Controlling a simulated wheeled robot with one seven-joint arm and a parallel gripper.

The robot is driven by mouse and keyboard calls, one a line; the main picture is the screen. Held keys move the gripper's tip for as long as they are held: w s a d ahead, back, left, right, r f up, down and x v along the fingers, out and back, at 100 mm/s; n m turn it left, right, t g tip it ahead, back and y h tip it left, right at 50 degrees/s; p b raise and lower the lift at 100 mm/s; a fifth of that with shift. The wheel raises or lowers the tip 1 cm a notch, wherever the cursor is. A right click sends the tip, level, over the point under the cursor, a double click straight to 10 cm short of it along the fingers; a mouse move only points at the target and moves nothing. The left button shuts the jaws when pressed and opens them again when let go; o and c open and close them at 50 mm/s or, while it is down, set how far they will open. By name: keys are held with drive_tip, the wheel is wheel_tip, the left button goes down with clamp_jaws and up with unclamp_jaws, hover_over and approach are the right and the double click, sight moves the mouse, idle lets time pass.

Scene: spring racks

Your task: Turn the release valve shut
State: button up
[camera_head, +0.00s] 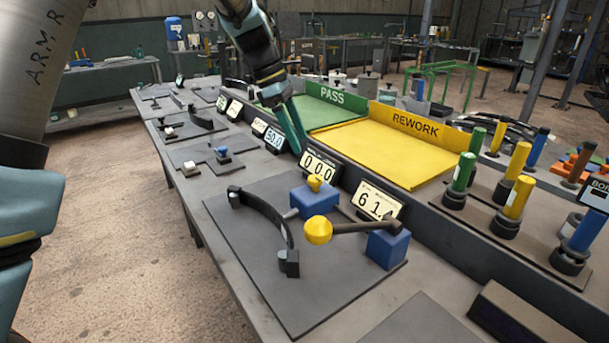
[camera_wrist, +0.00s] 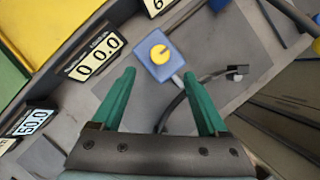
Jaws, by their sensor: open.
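A small yellow knob (camera_head: 314,183), which looks like the release valve, sits on top of a blue block (camera_head: 314,202) on a dark plate. The wrist view shows the knob (camera_wrist: 160,54) with a dark mark across its top, and the block (camera_wrist: 148,71) with a short grey stub. My gripper (camera_head: 295,130) is open and empty, above and behind the block in the head view. In the wrist view its green fingers (camera_wrist: 159,73) are spread, and the knob appears just beyond and between the tips. The fingers do not visibly touch the knob.
A lever with a yellow ball end (camera_head: 318,231) runs to a second blue block (camera_head: 388,248). A curved black bar (camera_head: 270,215) lies beside the knob. Displays reading 000 (camera_head: 318,166) and 61 (camera_head: 378,201) stand behind. The yellow REWORK tray (camera_head: 385,155) is further back.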

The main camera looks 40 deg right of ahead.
sight(315, 177)
drive_tip(key=p+x, duration=0.2)
drive_tip(key=x, duration=0.8)
drive_tip(key=shift+f, duration=0.2)
clamp_jaws()
